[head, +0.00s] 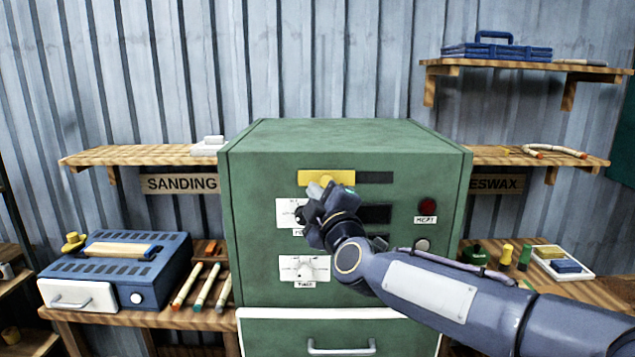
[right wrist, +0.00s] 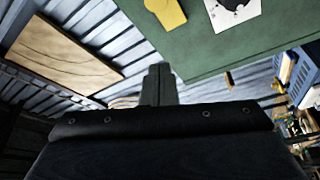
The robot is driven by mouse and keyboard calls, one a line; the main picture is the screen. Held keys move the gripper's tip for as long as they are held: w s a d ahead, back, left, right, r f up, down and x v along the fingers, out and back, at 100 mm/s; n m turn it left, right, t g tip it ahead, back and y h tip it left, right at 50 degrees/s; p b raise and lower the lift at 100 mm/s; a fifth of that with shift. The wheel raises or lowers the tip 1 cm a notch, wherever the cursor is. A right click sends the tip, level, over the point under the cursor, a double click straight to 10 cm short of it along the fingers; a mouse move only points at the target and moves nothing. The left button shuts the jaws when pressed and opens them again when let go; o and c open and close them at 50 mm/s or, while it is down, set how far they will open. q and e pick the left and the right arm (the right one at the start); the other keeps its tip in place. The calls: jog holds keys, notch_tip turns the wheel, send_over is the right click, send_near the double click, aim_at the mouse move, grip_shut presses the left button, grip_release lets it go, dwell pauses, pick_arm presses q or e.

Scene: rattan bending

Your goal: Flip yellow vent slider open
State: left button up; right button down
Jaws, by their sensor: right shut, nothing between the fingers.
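The yellow vent slider (head: 312,176) is a flat plate at the left part of a dark slot (head: 375,177), high on the front of the green cabinet (head: 345,132). The slot's right part is bare. The slider also shows at the top edge of the right wrist view (right wrist: 168,12), partly cut off. My right gripper (head: 318,189) is shut and empty, its fingertips in front of the slider's lower edge. I cannot tell whether they touch it. In the right wrist view the closed fingers (right wrist: 159,84) are at mid-picture. My left gripper is not in view.
Below the slider are a white dial plate (head: 287,212), a lower timer knob (head: 304,268) and a red button (head: 427,206). A blue box (head: 120,270) and several rattan sticks (head: 203,287) lie left. Shelves flank the cabinet. My right arm covers the cabinet's lower right front.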

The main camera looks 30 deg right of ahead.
aim_at(312, 171)
jog(key=x, duration=0.9)
jog(key=shift+p, duration=0.4)
jog(key=d, duration=0.1)
jog(key=s+d+f, duration=0.1)
jog(key=d+b, duration=0.1)
jog(key=shift+s+f, duration=0.4)
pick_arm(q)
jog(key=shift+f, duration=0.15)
pick_arm(e)
jog(key=shift+f, duration=0.1)
